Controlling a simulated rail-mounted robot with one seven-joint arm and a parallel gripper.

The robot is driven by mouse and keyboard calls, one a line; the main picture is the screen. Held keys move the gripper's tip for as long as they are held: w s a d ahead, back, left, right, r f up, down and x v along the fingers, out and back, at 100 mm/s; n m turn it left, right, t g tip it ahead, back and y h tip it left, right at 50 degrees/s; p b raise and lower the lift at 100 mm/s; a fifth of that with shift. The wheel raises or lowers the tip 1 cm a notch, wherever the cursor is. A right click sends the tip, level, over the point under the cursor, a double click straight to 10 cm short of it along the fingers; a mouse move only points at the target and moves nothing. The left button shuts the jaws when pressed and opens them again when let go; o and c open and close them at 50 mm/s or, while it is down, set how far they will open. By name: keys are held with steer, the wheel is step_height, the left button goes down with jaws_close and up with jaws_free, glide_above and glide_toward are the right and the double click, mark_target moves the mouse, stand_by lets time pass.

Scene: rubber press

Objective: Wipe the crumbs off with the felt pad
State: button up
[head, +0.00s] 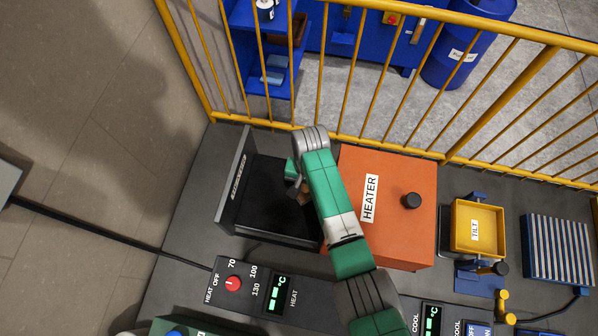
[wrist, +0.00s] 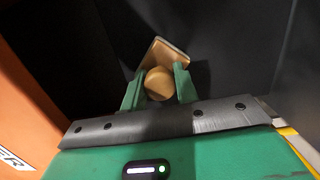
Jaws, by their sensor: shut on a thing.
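My gripper (head: 296,181) reaches over the black, dark-surfaced bed (head: 262,218) left of the orange heater box (head: 391,228). In the wrist view, my gripper (wrist: 160,84) is shut on the round wooden knob of the felt pad (wrist: 169,53), a tan square-edged block. In the head view the felt pad (head: 304,197) shows only as a small brown patch beside my arm. Whether the pad touches the black surface is not clear. I cannot make out any crumbs on the dark surface; part of it is hidden by my arm.
An upright grey panel (head: 235,180) stands along the bed's left side. The heater box stands close on the right with a black knob on top. A control panel with a red dial (head: 233,283) is in front. A yellow railing (head: 330,70) runs behind.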

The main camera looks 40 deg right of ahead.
steer(key=shift+s+d+r+p, duration=0.15)
steer(key=shift+s+r+p, duration=0.1)
steer(key=shift+r+p, duration=0.15)
step_height(320, 180, up, 2)
steer(key=shift+w+r+p, duration=0.1)
steer(key=shift+r+p, duration=0.1)
steer(key=shift+p, duration=0.6)
step_height(320, 180, up, 5)
steer(key=p, duration=0.5)
